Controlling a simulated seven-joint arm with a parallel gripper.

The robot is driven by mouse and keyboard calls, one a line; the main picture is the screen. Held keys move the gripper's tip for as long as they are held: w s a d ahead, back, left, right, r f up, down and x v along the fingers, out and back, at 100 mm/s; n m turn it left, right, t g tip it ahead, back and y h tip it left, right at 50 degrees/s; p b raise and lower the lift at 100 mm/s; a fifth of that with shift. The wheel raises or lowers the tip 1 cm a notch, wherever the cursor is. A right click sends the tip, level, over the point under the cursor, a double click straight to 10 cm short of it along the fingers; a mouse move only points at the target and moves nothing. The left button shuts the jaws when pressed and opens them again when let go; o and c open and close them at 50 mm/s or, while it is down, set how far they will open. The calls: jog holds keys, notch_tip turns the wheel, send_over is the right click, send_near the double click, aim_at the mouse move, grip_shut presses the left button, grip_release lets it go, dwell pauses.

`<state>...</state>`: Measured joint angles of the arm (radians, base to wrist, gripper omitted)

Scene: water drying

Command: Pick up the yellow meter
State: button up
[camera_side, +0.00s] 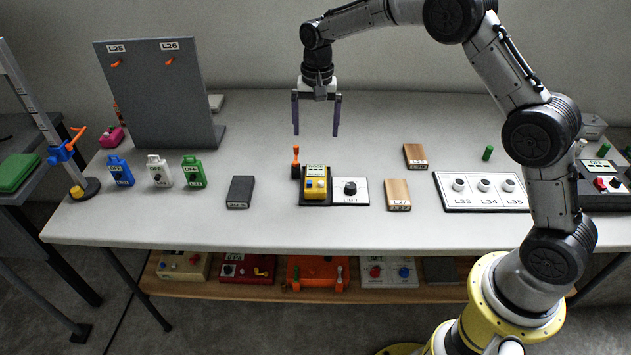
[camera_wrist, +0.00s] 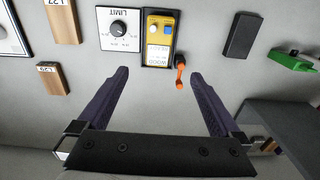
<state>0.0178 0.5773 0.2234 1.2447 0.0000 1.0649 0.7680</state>
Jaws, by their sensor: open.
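The yellow meter (camera_side: 315,183) sits on a dark base at the middle of the table, beside the white LIMIT panel with a black knob (camera_side: 350,190). In the wrist view the yellow meter (camera_wrist: 160,30) is at the top centre, with a blue and a white button. My gripper (camera_side: 316,132) is open and empty, pointing down above the table and the meter. In the wrist view its two fingers (camera_wrist: 163,78) are spread wide, below the meter in the picture. An orange-handled lever (camera_side: 295,160) stands at the meter's left rear.
A dark block (camera_side: 241,191) lies left of the meter. Two wooden blocks (camera_side: 397,194) (camera_side: 415,156) lie to the right. Green (camera_side: 193,172), white (camera_side: 159,171) and blue (camera_side: 120,171) devices stand further left. A grey upright board (camera_side: 155,95) stands behind them. The table behind the meter is clear.

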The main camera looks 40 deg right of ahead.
send_over(315, 177)
jog(key=f, duration=0.9)
jog(key=shift+s+d+f, duration=0.15)
jog(key=shift+s+f, duration=0.05)
jog(key=shift+w+f, duration=0.1)
jog(key=shift+f, duration=2.95)
jog(key=shift+r, duration=0.1)
grip_shut()
